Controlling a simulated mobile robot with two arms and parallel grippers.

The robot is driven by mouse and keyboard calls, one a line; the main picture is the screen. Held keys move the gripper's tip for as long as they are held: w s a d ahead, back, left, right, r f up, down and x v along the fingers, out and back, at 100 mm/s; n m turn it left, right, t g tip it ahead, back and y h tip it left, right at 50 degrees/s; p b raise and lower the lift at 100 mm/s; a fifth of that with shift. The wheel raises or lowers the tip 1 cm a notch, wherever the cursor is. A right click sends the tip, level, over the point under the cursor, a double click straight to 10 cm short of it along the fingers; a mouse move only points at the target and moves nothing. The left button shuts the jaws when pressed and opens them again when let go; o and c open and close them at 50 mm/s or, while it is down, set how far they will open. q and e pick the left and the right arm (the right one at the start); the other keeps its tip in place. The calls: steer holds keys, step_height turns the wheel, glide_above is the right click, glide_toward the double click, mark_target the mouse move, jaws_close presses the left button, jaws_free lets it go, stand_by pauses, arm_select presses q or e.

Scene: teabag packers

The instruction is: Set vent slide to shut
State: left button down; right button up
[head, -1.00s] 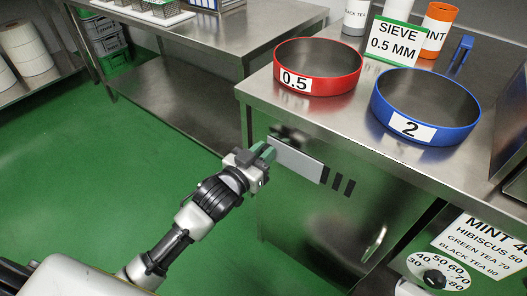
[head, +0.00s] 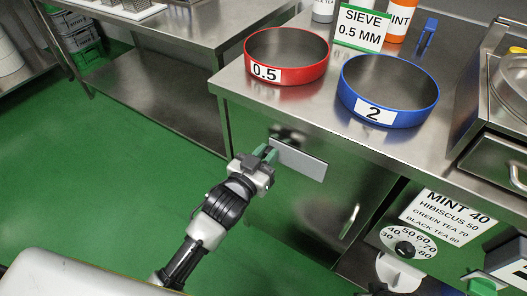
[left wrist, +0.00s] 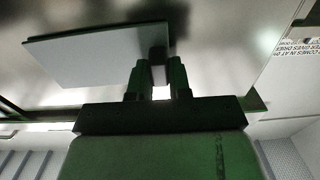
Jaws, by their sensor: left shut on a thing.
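The vent slide is a flat pale grey plate (head: 299,160) on the steel front of the cabinet below the sieves. No dark vent slots show beside it now. My left gripper (head: 265,153) is at the plate's left end, shut on its small dark grip. In the left wrist view the plate (left wrist: 95,57) spreads to the left, and the gripper's green-grey fingers (left wrist: 158,78) close on the grip (left wrist: 158,55) at its end. My right gripper is not in view.
A red sieve (head: 287,76) marked 0.5 and a blue sieve (head: 375,116) marked 2 stand on the counter above. A cabinet handle (head: 349,221) and a dial (head: 404,248) are to the right. Green floor (head: 100,190) is clear at left.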

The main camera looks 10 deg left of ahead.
arm_select(q)
steer(key=c, duration=1)
jaws_free()
steer(key=shift+s+d, duration=0.1)
steer(key=shift+d, duration=0.2)
steer(key=shift+c, duration=0.2)
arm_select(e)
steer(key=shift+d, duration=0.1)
arm_select(q)
steer(key=shift+a, duration=0.1)
steer(key=p+v, duration=0.1)
steer(key=v, duration=0.9)
steer(key=shift+s, duration=0.4)
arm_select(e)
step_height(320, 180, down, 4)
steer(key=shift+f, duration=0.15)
arm_select(q)
steer(key=shift+a, duration=0.1)
